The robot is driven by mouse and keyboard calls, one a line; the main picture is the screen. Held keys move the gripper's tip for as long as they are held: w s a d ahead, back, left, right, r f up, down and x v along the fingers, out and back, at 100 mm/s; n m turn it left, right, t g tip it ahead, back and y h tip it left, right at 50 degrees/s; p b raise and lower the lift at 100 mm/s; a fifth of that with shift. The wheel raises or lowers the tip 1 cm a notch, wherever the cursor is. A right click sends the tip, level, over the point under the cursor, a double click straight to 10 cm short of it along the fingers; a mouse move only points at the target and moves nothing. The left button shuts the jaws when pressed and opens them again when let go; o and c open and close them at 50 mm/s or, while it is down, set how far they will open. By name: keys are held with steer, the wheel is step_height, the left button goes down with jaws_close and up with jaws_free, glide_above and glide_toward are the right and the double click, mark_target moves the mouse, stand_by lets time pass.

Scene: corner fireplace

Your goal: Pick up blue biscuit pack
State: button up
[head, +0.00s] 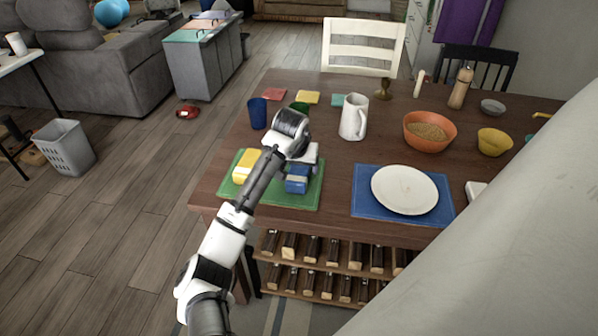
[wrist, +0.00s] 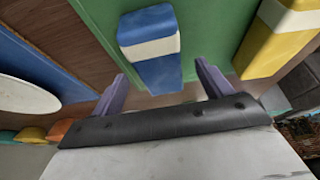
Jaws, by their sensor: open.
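The blue biscuit pack (head: 297,182), blue with a white band, lies on a green mat (head: 272,198) at the table's near left. In the wrist view the blue pack (wrist: 156,72) lies ahead of and between the two purple fingers of my gripper (wrist: 161,86). The fingers are apart with nothing held. In the head view my gripper's end (head: 302,153) hangs above the mat near the pack, its fingertips hidden. A yellow pack with a white band (head: 245,168) lies left of it and shows at right in the wrist view (wrist: 272,50).
A blue cup (head: 258,113) and a white pitcher (head: 354,117) stand behind the mat. A white plate (head: 404,190) sits on a blue mat (head: 373,205) to the right. An orange bowl (head: 430,141) stands farther back. Bare tabletop separates the two mats.

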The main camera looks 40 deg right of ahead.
mark_target(299, 169)
steer(key=shift+x, duration=1.5)
steer(key=shift+d, duration=0.1)
steer(key=shift+c, duration=0.5)
steer(key=c, duration=0.9)
steer(key=shift+r, duration=0.1)
steer(key=shift+c, duration=0.7)
steer(key=shift+r, duration=0.1)
